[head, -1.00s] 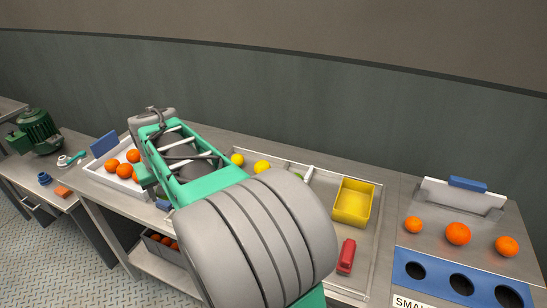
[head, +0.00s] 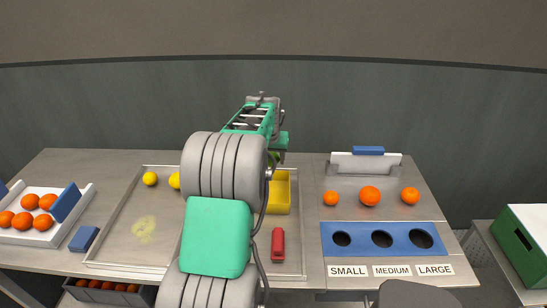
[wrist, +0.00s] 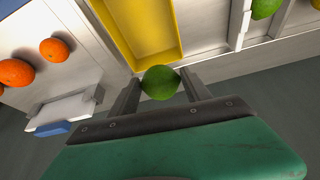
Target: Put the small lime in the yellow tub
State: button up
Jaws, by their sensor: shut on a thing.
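A green lime (wrist: 160,82) is held between the two fingers of my gripper (wrist: 160,84) in the wrist view. The gripper is shut on it. The yellow tub (wrist: 140,30) lies just past the lime in the wrist view, and the held lime appears near the tub's rim. In the head view the yellow tub (head: 281,192) is partly hidden behind my arm. A bit of green from a lime (head: 274,157) shows beside my gripper there. I cannot tell the height of the lime above the tray.
The metal tray (head: 122,230) holds yellow lemons (head: 150,179) and a red object (head: 278,244). Another lime (wrist: 265,8) lies past a divider. A white bin of oranges (head: 50,238) stands left.

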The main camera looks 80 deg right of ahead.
jog(key=shift+s+d, duration=0.2)
jog(key=shift+s, duration=0.3)
jog(key=shift+a+f, duration=0.1)
jog(key=shift+a+f+b, duration=0.1)
jog(key=shift+f+b, duration=0.1)
jog(key=shift+b, duration=0.2)
notch_tip(320, 180, down, 8)
jog(key=b, duration=0.5)
jog(key=shift+r, duration=0.2)
jog(key=shift+f, duration=0.1)
jog(key=shift+f+b, duration=1.1)
jog(key=shift+f, duration=0.3)
jog(key=o, duration=1.5)
jog(key=v, duration=0.8)
jog(key=shift+w+b, duration=0.1)
jog(key=shift+b, duration=0.25)
